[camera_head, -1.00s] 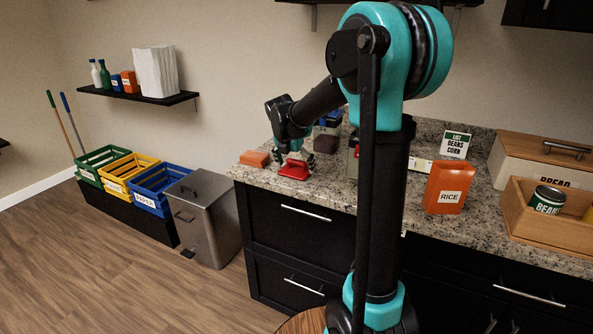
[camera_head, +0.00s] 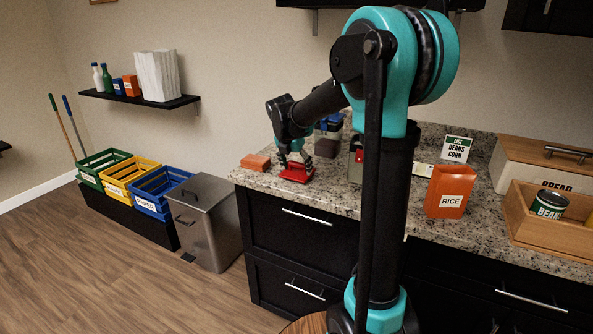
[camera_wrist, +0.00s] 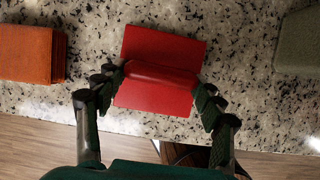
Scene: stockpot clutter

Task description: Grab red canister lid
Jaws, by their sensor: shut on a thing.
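The red canister lid (camera_wrist: 158,92) lies on the granite counter near its front edge. It is a flat red square with a raised bar-like handle across its middle. In the head view the lid (camera_head: 297,175) sits under my gripper (camera_head: 292,160). In the wrist view my gripper's (camera_wrist: 157,88) two dark jointed fingers stand at the left and right ends of the handle, closed against it. The lid seems to rest on the counter; any small gap beneath it cannot be told.
An orange block-like stack (camera_head: 256,162) lies left of the lid, also in the wrist view (camera_wrist: 30,54). A grey-green object (camera_wrist: 298,42) is at the right. The counter's front edge (camera_wrist: 140,127) is close. A rice box (camera_head: 448,190) and wooden crate (camera_head: 522,222) stand farther right.

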